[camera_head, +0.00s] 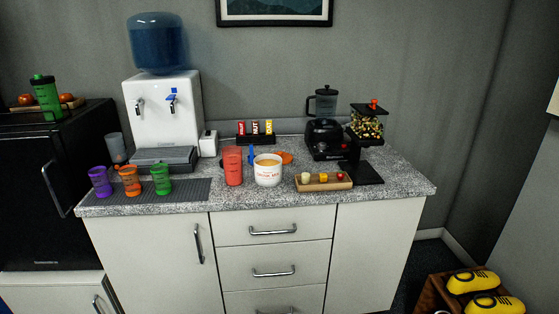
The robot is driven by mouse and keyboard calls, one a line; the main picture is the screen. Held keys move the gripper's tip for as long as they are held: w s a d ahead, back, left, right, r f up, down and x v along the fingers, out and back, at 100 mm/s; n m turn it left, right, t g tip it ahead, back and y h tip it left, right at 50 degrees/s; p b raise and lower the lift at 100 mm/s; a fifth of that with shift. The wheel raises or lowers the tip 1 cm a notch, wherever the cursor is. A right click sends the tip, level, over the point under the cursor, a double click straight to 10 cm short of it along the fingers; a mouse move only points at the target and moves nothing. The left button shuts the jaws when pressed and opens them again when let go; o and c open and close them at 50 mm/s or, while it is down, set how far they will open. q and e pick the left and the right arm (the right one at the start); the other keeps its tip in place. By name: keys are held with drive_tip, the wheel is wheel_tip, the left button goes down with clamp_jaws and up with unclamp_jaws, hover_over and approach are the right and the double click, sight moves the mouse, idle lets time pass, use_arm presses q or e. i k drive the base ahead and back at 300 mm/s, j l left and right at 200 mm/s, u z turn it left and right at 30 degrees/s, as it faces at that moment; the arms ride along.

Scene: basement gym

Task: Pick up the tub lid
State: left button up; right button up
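A white tub (268,173) with red lettering stands open on the grey speckled counter (385,187), and a tan content shows at its top. A flat orange round piece (286,157), which looks like the tub lid, lies just behind and to the right of the tub. The tub hides part of it. Neither of my grippers is in view.
A red cup (232,166) and a blue item (250,155) stand close left of the tub. A wooden tray (324,182) with small pieces lies at right front, and a black blender base (326,139) stands behind. Coloured cups, one of them purple (100,181), stand on a dark mat left.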

sight(288, 158)
drive_tip(key=i+j+u, duration=0.25)
drive_tip(key=i, duration=0.4)
drive_tip(key=i+j+u, duration=0.3)
drive_tip(key=i, duration=0.3)
drive_tip(key=l, duration=0.1)
